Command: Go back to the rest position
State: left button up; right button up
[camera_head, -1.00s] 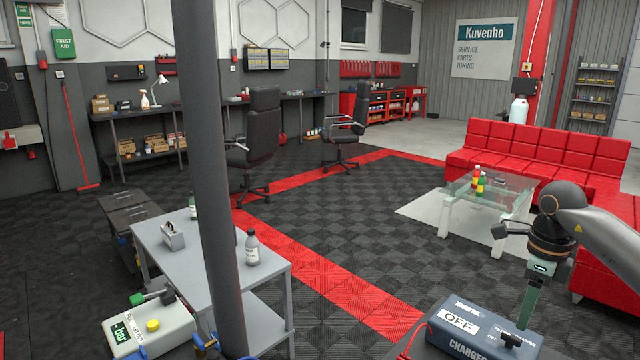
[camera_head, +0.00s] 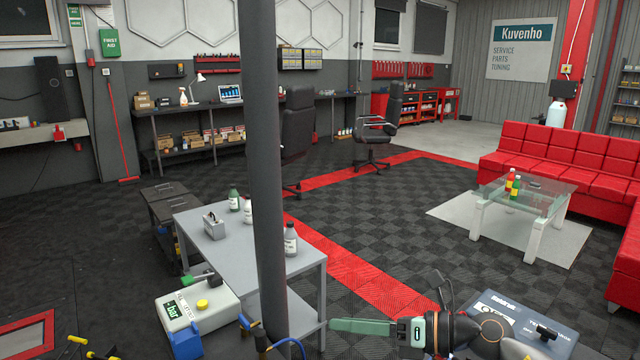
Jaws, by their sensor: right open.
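My right gripper (camera_head: 340,326) is at the bottom right of the head view, its green fingers pointing left. It is open, seen from the side, with nothing visible between the fingers. It hangs in front of the dark floor and left of the blue-grey charger box (camera_head: 545,333), which my right arm partly hides. My left gripper is out of view.
A dark vertical post (camera_head: 265,170) stands in front of a grey table (camera_head: 245,255) holding several bottles and a small metal box. A white device (camera_head: 215,297) with a green lever is at lower left. A glass table (camera_head: 540,190) and red sofa (camera_head: 560,150) are at right.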

notch_tip(320, 180, up, 4)
jog(key=d+m+t+h, duration=0.3)
jog(key=m+t, duration=0.9)
jog(key=m, duration=0.5)
jog(key=s+d+f+m+g+h, duration=0.3)
jog(key=s+d+f+m+h, duration=0.2)
jog(key=d+f+m+h, duration=0.9)
jog(key=s+a+f+m+g+y, duration=0.1)
jog(key=s+f+m+g, duration=0.45)
jog(key=s, duration=0.65)
jog(key=s+a+f+m+g+y, duration=0.1)
jog(key=s+f+m+g, duration=0.45)
jog(key=s, duration=0.65)
jog(key=w+a+f+n+t+y+p, duration=0.1)
jog(key=w+a+f+t, duration=0.1)
jog(key=f, duration=0.3)
jog(key=w+a+f+t+y+p, duration=0.1)
jog(key=w+a+f+t, duration=0.1)
jog(key=f, duration=0.3)
jog(key=shift+w+n+t+y, duration=0.3)
jog(key=shift+n+t, duration=0.1)
jog(key=shift+t, duration=0.4)
